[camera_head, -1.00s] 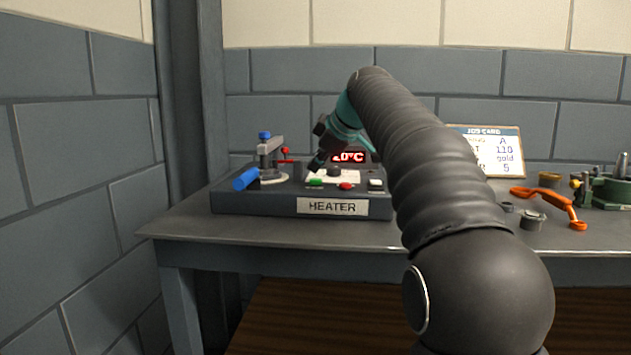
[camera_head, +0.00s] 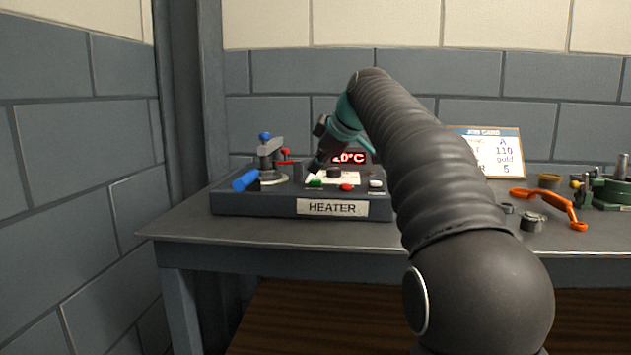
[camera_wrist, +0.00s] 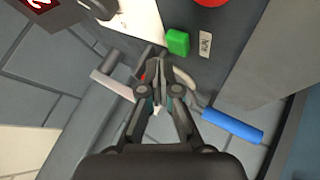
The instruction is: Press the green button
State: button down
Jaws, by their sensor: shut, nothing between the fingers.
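The heater (camera_head: 285,206) is a dark box on the table with a red display (camera_head: 349,157) at its back. The green button (camera_head: 314,183) is on its top near the front, left of a red button (camera_head: 346,187). In the wrist view the green button (camera_wrist: 178,41) lies just ahead of the fingertips, slightly to their right and apart from them in the picture. My gripper (camera_head: 315,166) is above the heater, pointing down to the left, close over the green button. In the wrist view its fingers (camera_wrist: 160,68) are together and hold nothing.
A blue handle (camera_head: 246,180) and a clamp with a blue knob (camera_head: 265,136) stand at the heater's left. A white button (camera_head: 376,184) is at its right. A job card (camera_head: 497,150), an orange tool (camera_head: 552,203) and small parts are on the right of the table.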

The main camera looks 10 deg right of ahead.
aim_at(317, 181)
jog(key=shift+f, duration=0.15)
jog(key=shift+f+b, duration=0.3)
jog(key=shift+b, duration=0.05)
jog(key=shift+f+b, duration=0.4)
jog(key=shift+f, duration=0.1)
dwell(1.0)
jog(key=shift+r, duration=0.1)
jog(key=shift+r+p, duration=0.85)
jog(key=shift+p, duration=0.1)
notch_tip(317, 181, up, 3)
jog(key=p, duration=0.2)
jog(key=shift+f+p, duration=0.15)
jog(key=shift+p, duration=0.15)
jog(key=shift+r, duration=1.15)
